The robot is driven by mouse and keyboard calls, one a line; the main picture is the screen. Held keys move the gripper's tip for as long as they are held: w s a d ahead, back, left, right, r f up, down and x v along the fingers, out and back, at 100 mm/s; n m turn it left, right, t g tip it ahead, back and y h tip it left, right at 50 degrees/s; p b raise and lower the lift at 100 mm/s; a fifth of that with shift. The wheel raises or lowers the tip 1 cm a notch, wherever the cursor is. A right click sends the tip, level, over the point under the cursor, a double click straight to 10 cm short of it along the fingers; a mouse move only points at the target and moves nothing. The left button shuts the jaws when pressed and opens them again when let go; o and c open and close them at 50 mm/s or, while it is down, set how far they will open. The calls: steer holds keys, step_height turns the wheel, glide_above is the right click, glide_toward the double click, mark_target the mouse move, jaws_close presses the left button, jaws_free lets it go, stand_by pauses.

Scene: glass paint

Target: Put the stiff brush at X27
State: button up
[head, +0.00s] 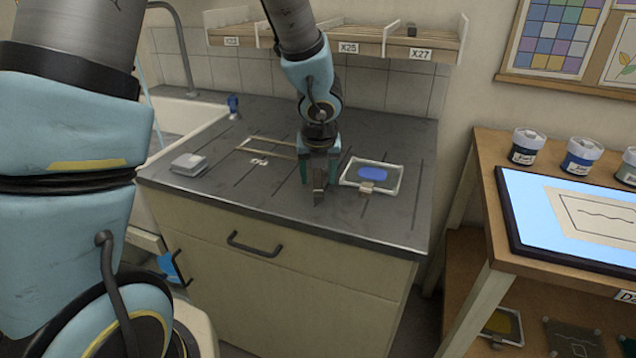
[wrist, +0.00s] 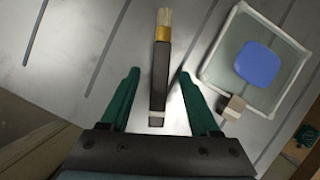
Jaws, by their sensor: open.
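The stiff brush shows in the wrist view, with a dark handle (wrist: 159,75), a brass-coloured ferrule and pale bristles pointing up in the picture. My gripper (wrist: 158,78) is open, with one green finger on each side of the handle and gaps to both. In the head view my gripper (head: 319,182) is low over the grey counter, left of the framed glass. There it largely hides the brush.
The framed glass with a blue patch (head: 370,174) lies close right of my gripper. A stack of pale tiles (head: 190,164) is at the counter's left. The X25 label (head: 348,48) is left of X27. A wooden bench (head: 486,155) with jars and a lit panel stands at right.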

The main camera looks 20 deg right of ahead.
steer(key=shift+f, duration=0.2)
steer(key=shift+c, duration=0.3)
jaws_close()
stand_by(0.4)
